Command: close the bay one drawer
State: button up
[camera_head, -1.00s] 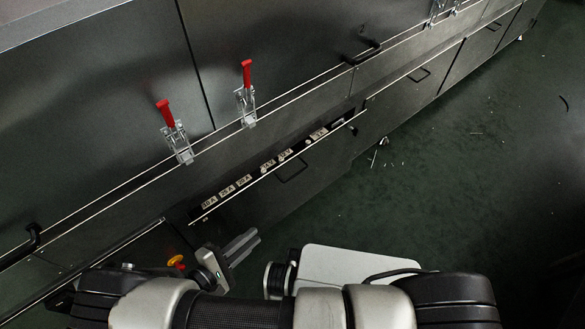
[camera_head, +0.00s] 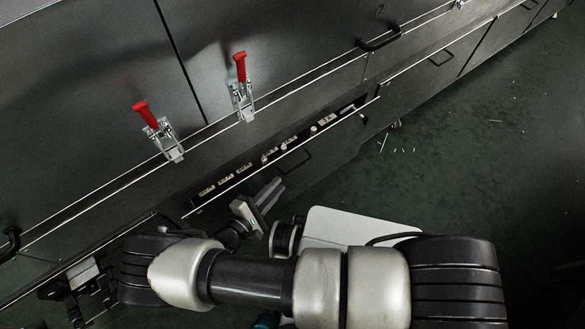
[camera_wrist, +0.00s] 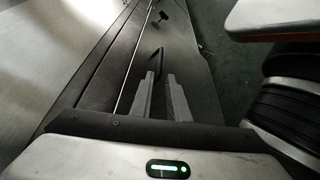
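The pulled-out drawer (camera_head: 322,150) is in the lower front of the dark cabinet in the head view. Its open top shows a row of small labelled parts. A dark bar handle (camera_head: 293,163) is on its front, and a handle also shows in the wrist view (camera_wrist: 157,58). My gripper (camera_head: 277,187) is just in front of the drawer, below and left of the handle. In the wrist view its two grey fingers (camera_wrist: 160,76) point towards the handle with a narrow empty gap between them. I cannot tell whether they touch the drawer front.
Two red-handled toggle clamps (camera_head: 150,118) (camera_head: 240,70) stand on the cabinet above the drawer. Another black handle (camera_head: 378,41) juts out at the upper right. The green floor (camera_head: 450,150) to the right is mostly clear, with small pale scraps.

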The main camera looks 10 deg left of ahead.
aim_at(292, 170)
jog(key=b+x, duration=0.1)
jog(key=x, duration=0.8)
jog(key=shift+w+f, duration=0.1)
jog(key=shift+w, duration=0.15)
grip_shut()
jog(key=shift+s, duration=0.1)
dwell(0.9)
